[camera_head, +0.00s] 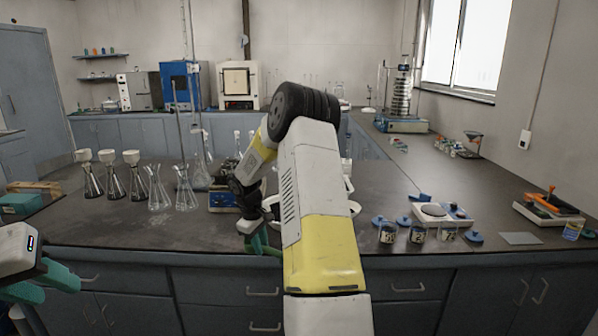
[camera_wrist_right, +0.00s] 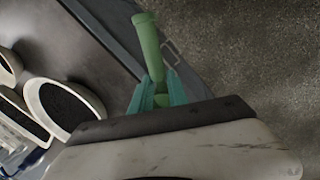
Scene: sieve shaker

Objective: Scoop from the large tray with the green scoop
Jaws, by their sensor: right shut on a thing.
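My right gripper (camera_wrist_right: 155,90) is shut on the green scoop (camera_wrist_right: 148,42), with its teal fingers around the green handle. In the head view the right gripper (camera_head: 258,240) hangs at the counter's front edge, and my arm covers much of the area behind it. The scoop's far end is hidden in the wrist view. White-rimmed containers with dark contents (camera_wrist_right: 32,92) lie to the left of the gripper in the wrist view; I cannot tell which is the large tray. In the head view, white rims (camera_head: 353,208) show partly behind my arm. My left gripper (camera_head: 50,284) is open and empty at lower left.
Several flasks (camera_head: 158,190), some with white funnels, stand on the left of the counter. A blue device (camera_head: 222,199) is behind the right gripper. Dark-filled jars (camera_head: 388,233), a white balance (camera_head: 440,213) and an orange-handled tool (camera_head: 545,205) are at right. A sieve shaker (camera_head: 402,100) stands farther back.

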